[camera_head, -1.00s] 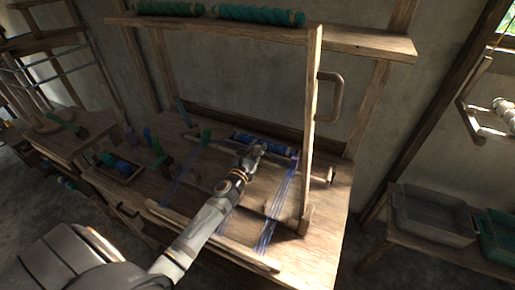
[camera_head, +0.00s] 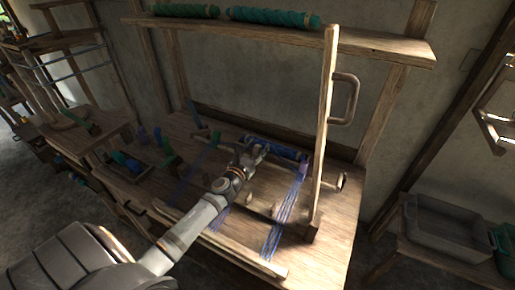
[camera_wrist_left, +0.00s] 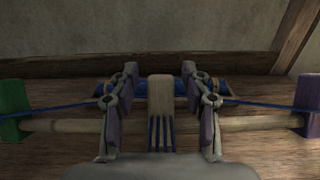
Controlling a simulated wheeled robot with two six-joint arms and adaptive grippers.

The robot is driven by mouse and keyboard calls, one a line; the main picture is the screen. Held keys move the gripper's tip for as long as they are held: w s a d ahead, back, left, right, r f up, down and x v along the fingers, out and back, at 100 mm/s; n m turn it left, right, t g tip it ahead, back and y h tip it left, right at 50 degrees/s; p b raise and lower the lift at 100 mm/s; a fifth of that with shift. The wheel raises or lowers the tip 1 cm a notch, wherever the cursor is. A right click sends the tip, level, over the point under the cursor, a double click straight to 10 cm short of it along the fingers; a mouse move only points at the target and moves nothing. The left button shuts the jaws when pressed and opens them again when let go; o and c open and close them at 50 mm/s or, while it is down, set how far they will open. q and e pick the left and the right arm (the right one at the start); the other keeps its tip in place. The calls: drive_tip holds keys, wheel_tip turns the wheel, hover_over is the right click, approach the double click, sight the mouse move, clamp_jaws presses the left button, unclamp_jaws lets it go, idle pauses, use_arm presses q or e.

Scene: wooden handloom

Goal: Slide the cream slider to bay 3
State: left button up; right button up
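A pale tan block, which looks like the cream slider (camera_wrist_left: 160,88), stands upright on a horizontal wooden rod (camera_wrist_left: 70,125) in the left wrist view, with blue threads below it. My left gripper (camera_wrist_left: 160,97) is open, one finger on each side of the block, with a visible gap on both sides. A green end block (camera_wrist_left: 12,110) is at the rod's left and a purple one (camera_wrist_left: 305,105) at its right. In the head view my left gripper (camera_head: 250,152) is over the loom table and hides the slider. Bay marks cannot be made out. My right gripper is not in view.
A blue roll (camera_head: 282,149) lies behind my gripper. A wooden upright (camera_head: 325,130) with a handle (camera_head: 347,98) stands to the right. Blue threads (camera_head: 285,210) cross the table. A grey bin (camera_head: 447,228) is at the far right. A small tray with spools (camera_head: 125,160) is left.

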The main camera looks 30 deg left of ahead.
use_arm(q)
drive_tip(key=s, duration=1.2)
drive_tip(key=shift+d, duration=0.4)
